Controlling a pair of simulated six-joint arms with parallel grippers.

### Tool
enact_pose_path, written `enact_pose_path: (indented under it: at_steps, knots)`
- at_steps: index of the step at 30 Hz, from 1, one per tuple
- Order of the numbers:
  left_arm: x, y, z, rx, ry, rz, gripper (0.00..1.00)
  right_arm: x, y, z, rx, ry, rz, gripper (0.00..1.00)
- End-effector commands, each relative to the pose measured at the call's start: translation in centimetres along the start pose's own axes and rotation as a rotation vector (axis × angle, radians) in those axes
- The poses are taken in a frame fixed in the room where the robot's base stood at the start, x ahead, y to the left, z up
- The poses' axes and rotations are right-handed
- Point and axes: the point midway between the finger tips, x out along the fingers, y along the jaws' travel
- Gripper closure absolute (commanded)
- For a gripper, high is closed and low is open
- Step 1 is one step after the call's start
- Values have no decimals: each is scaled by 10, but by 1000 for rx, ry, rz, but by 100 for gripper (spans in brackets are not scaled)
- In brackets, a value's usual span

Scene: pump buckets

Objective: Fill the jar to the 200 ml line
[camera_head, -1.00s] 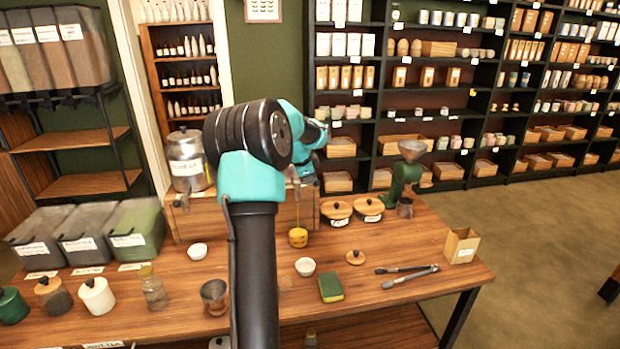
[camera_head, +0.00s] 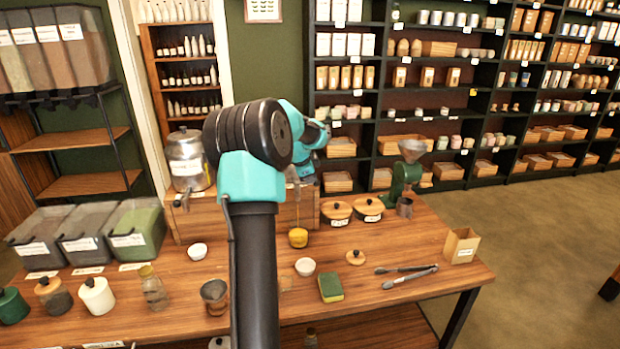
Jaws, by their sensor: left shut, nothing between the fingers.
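My left arm rises through the middle of the view and bends over toward the wooden stand. My left gripper (camera_head: 293,177) is partly hidden behind the arm, shut and empty, near the stand's right half. A clear glass jar (camera_head: 153,291) with a yellowish top stands upright at the table's front left. A brownish see-through open vessel (camera_head: 214,297) stands right of it. I cannot tell which is the jar to fill, and no 200 ml line can be read. A metal dispenser (camera_head: 187,163) with a tap sits on the stand (camera_head: 205,222). My right gripper is not in view.
A small yellow pot (camera_head: 298,237) stands before the wooden stand. White bowls (camera_head: 305,267), a sponge (camera_head: 331,287), metal tongs (camera_head: 408,275) and a green grinder (camera_head: 405,180) are on the table (camera_head: 400,240). Lidded jars and bins crowd the left. Bare wood shows at centre right.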

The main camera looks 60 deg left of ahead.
Motion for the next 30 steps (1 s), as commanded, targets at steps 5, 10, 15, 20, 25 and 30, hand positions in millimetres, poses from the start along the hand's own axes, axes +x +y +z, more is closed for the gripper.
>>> enact_pose_path:
  at_steps: [5, 10, 15, 20, 25, 30]
  knots:
    - [2, 1, 0, 0, -1, 3, 100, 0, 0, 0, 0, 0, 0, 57]
    - [2, 1, 0, 0, -1, 3, 100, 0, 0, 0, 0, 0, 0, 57]
    - [2, 1, 0, 0, -1, 3, 100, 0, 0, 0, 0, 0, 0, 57]
    - [0, 2, 3, -1, -1, 3, 100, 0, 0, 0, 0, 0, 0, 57]
    - [-3, 5, 8, -1, -1, 3, 100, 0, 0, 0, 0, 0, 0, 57]
    - [-6, 7, 12, -1, -1, 1, 100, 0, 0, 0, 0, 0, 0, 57]
